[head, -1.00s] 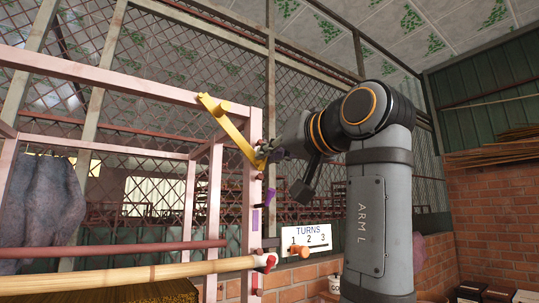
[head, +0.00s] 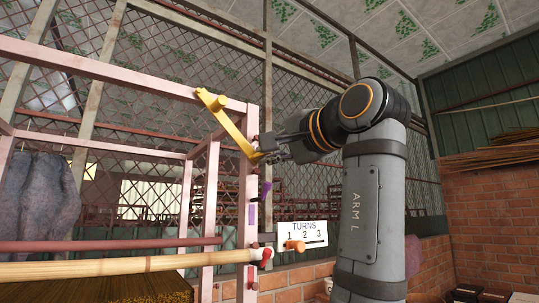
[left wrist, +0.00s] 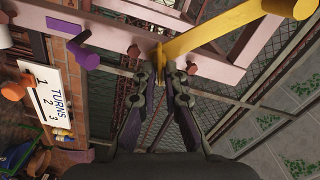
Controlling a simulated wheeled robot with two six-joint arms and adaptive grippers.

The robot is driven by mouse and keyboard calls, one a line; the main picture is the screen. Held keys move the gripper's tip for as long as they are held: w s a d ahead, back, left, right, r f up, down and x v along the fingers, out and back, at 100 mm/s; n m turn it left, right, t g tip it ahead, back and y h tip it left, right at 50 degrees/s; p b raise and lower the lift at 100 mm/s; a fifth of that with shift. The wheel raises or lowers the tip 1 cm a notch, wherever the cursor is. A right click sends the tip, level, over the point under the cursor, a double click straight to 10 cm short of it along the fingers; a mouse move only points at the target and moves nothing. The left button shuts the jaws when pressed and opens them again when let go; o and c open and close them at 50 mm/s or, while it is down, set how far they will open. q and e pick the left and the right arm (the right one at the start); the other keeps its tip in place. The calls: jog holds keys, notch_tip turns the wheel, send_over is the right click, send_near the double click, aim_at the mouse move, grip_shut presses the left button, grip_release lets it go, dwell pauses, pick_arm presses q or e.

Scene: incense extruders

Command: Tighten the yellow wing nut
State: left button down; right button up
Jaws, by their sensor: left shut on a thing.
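The yellow wing nut (head: 232,125) has a long slanting arm with a knob at its upper left end. It sits against the pink post (head: 251,190) of the frame. My left gripper (head: 262,156) is at the arm's lower right end. In the left wrist view the yellow wing nut (left wrist: 215,32) runs from the upper right knob down to a small yellow end. My left gripper (left wrist: 161,68) has its fingertips either side of that end and is shut on it. The fingertips partly hide the contact. My right gripper is not in view.
A bamboo pole (head: 130,268) and a dark red bar (head: 110,245) cross the frame. A brick wall (head: 490,215) stands at right.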

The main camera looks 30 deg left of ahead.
pick_arm(q)
jog(key=shift+f+m+b, duration=0.15)
jog(key=shift+m+b, duration=0.25)
jog(key=shift+m, duration=1.1)
jog(key=c, duration=1.4)
grip_release()
jog(key=shift+c, duration=0.2)
